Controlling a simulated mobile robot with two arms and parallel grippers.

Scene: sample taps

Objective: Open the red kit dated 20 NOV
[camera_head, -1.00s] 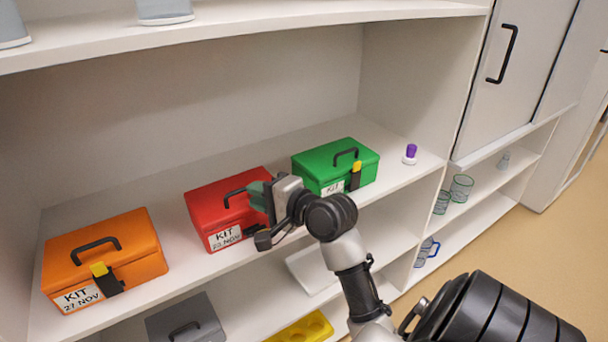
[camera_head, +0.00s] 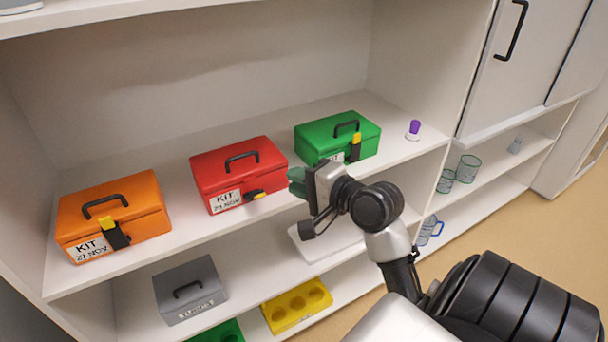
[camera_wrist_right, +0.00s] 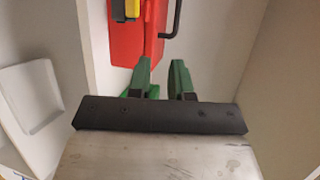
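The red kit (camera_head: 238,172) stands on the upper shelf between an orange and a green kit, its lid down. Its front label (camera_head: 226,201) reads KIT with a NOV date, the day too small to read surely. Its black and yellow latch (camera_head: 256,194) sits low on the front, unlike the upright latches on the other kits. My right gripper (camera_head: 297,181) is just right of the red kit, in front of the shelf. In the right wrist view the red kit (camera_wrist_right: 125,45) is beyond the green fingers (camera_wrist_right: 162,70), which are apart with nothing between them. My left gripper is out of view.
The orange kit (camera_head: 140,205) is at left and the green kit (camera_head: 325,135) at right, close to my right gripper. A small purple-topped item (camera_head: 414,129) stands near the shelf's right end. A grey box (camera_head: 188,289) and yellow block (camera_head: 297,304) sit below.

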